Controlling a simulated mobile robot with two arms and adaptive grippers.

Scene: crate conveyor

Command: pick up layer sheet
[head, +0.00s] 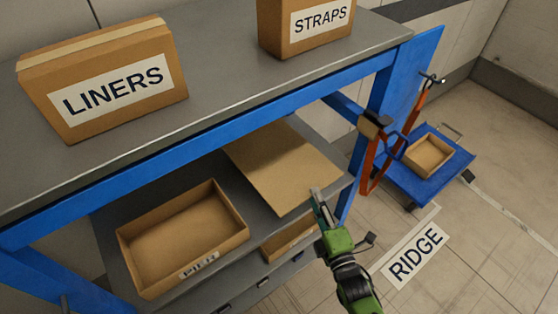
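A flat brown cardboard sheet (280,165), which looks like the layer sheet, lies on the grey shelf (215,172) under the blue-framed bench. Its far part is partly hidden by the bench's blue front beam. My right gripper (315,193) is at the sheet's near right edge, its fingertips overlapping that edge in the picture. The fingers are seen nearly edge-on, so I cannot tell whether they are open or shut, or whether they touch the sheet. My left gripper is not in view.
An open cardboard tray (185,240) stands left of the sheet; another box (290,240) sits below. LINERS (105,80) and STRAPS (305,25) boxes stand on the bench top. Orange straps (376,160) hang at the right post. A blue cart (425,185) holds a tray near the RIDGE floor label (416,255).

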